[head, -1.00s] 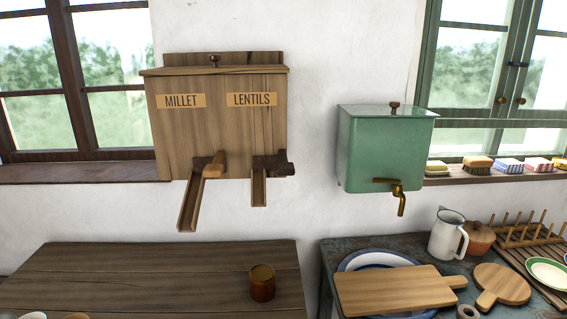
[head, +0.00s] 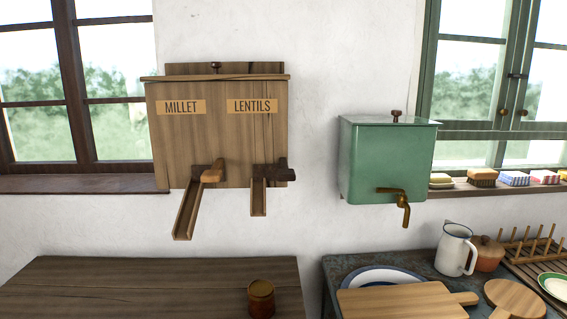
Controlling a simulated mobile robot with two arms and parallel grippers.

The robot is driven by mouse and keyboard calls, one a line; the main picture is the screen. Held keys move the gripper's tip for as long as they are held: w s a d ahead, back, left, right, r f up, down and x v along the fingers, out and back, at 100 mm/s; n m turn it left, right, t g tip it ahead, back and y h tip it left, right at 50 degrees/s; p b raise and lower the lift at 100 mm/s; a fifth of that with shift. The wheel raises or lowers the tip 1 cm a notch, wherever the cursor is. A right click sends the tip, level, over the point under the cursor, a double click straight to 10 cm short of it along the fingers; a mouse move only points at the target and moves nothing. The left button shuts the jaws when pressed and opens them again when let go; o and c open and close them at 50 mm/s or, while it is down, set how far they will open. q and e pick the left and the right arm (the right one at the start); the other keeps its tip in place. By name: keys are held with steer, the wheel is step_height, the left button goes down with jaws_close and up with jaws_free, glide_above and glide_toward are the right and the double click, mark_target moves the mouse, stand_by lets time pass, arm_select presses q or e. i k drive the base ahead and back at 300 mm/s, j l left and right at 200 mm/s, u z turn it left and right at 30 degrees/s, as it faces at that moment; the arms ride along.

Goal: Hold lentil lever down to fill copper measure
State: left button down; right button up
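The wooden dispenser (head: 216,140) hangs on the white wall with MILLET and LENTILS labels. The lentil lever (head: 280,172) is a dark wooden handle above the short right chute (head: 258,199). The copper measure (head: 261,297), a small brown cup, stands upright on the wooden table, below and apart from the lentil chute. Its contents cannot be made out. Neither gripper shows in the head view.
The dark wooden table (head: 150,285) is mostly clear around the cup. To the right, a green water tank (head: 385,160) with a brass tap hangs above a second table with a cutting board (head: 400,302), a white jug (head: 453,250) and a dish rack. A gap separates the tables.

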mark_target(281, 172)
steer(key=i+l+u, duration=0.1)
steer(key=l+u, duration=0.25)
steer(key=l, duration=0.65)
steer(key=l+u, duration=0.4)
steer(key=l, duration=0.6)
